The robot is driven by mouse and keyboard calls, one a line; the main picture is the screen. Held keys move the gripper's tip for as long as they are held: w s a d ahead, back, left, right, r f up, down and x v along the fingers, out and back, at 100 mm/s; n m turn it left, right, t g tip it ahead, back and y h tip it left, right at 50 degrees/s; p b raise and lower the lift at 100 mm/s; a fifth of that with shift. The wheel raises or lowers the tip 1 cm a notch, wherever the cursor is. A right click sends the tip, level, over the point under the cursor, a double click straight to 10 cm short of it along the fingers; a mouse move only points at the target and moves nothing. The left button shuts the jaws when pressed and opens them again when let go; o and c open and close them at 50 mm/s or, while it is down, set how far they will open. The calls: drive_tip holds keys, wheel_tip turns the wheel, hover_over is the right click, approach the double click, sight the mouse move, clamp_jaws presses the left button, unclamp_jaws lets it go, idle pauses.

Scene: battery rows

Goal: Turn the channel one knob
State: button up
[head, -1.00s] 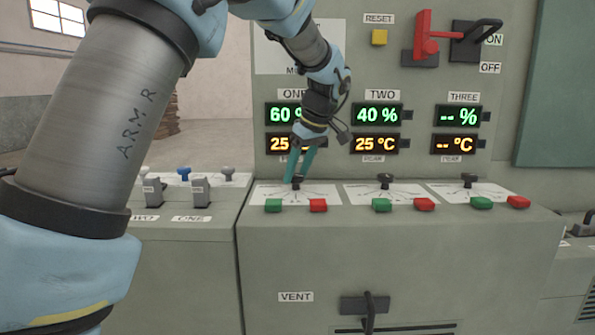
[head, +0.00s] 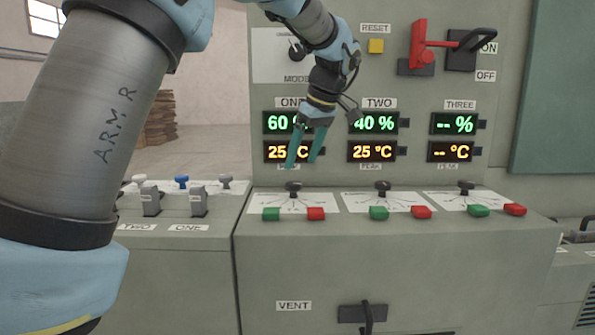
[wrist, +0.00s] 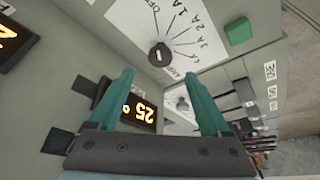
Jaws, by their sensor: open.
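The channel one knob (head: 293,188) is a small dark knob on a white dial plate (head: 268,199), below the panel labelled ONE. It also shows in the wrist view (wrist: 160,55), beside printed marks including OFF, 1A, 2A and 3A. My gripper (head: 303,164) is open and empty, with its teal fingers pointing down above the knob and apart from it. In the wrist view the gripper (wrist: 158,72) has its fingertips spread, with the knob beyond the gap. The channel one display (head: 275,123) reads 60 and is partly hidden by my gripper; 25 °C shows below it.
A green button (head: 271,214) and a red button (head: 316,214) sit just in front of the knob. The channel two knob (head: 382,188) and channel three knob (head: 466,187) stand to the right. Upright levers (head: 198,201) are on the left console. The display panel rises close behind my fingers.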

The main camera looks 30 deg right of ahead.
drive_tip(key=v, duration=0.4)
idle(0.4)
